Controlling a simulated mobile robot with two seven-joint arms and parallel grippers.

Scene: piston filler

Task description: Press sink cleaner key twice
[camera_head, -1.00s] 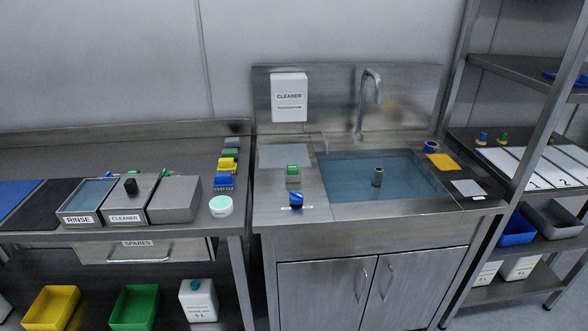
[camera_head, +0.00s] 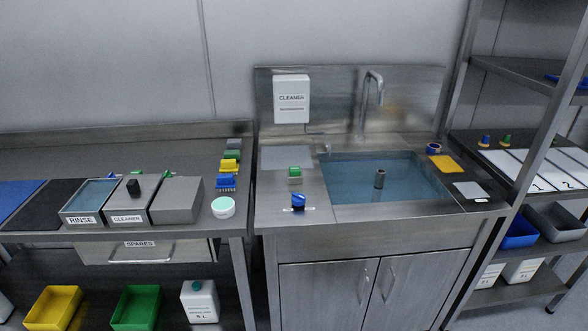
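The white cleaner dispenser (camera_head: 291,98), lettered CLEANER, is fixed to the steel splashback behind the sink, left of the tap. A dark strip shows low on its front; whether that strip is its key is too small to tell. A short spout (camera_head: 315,129) shows below it. Neither of my grippers is in view.
A green block (camera_head: 295,172) and a blue-topped item (camera_head: 298,201) stand on the sink's left deck. The tap (camera_head: 366,100) rises behind the basin. A bench with a grey CLEANER box (camera_head: 127,218) is at left; shelving (camera_head: 520,70) is at right.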

